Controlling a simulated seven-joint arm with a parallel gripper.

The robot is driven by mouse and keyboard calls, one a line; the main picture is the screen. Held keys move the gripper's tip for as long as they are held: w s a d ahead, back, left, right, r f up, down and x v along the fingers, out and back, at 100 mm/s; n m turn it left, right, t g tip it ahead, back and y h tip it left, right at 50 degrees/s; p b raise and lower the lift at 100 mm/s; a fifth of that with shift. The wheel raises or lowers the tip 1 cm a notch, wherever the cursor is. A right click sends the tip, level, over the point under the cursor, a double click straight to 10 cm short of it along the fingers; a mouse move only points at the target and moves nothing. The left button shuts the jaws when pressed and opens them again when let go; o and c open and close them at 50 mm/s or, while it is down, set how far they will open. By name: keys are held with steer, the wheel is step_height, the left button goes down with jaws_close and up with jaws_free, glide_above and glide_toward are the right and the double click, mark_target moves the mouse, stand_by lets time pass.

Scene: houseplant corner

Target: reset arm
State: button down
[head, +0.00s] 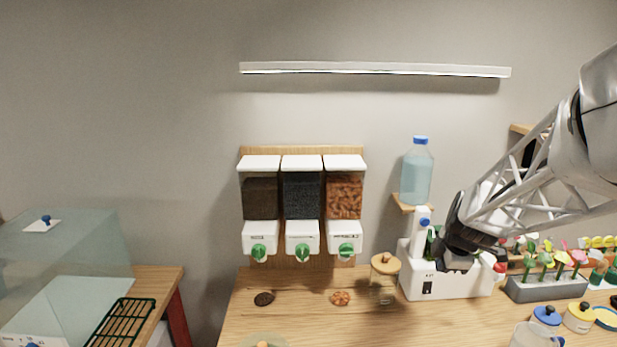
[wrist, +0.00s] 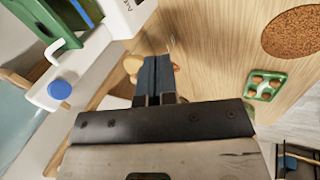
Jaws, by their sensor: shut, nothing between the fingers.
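My gripper (head: 462,262) hangs at the right in the head view, in front of the white box-shaped device (head: 420,278) and hiding part of it. I cannot tell whether they touch. In the wrist view my gripper's two dark fingers (wrist: 155,70) are pressed together with nothing between them, above the wooden table (wrist: 215,45). The arm reaches in from the upper right in the head view.
A water bottle (head: 416,172) stands on a small shelf behind the device. A jar with a wooden lid (head: 384,275) stands left of it. A grey flower planter (head: 545,289) stands at the right. Three wall dispensers (head: 302,200) hang left. The table front-left is mostly clear.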

steer(key=s+a+r+m, duration=0.2)
steer(key=s+a+m, duration=0.3)
steer(key=s, duration=0.4)
steer(key=s+a+r+m+g, duration=0.1)
steer(key=s+a+m, duration=0.4)
steer(key=s, duration=0.5)
steer(key=s+a+r+m+g, duration=0.1)
steer(key=s+a+r+m, duration=0.2)
steer(key=s, duration=0.7)
steer(key=a+m, duration=0.2)
steer(key=m, duration=0.1)
steer(key=shift+a+m, duration=0.15)
steer(key=shift+m, duration=0.25)
steer(key=shift+w, duration=0.1)
stand_by(1.8)
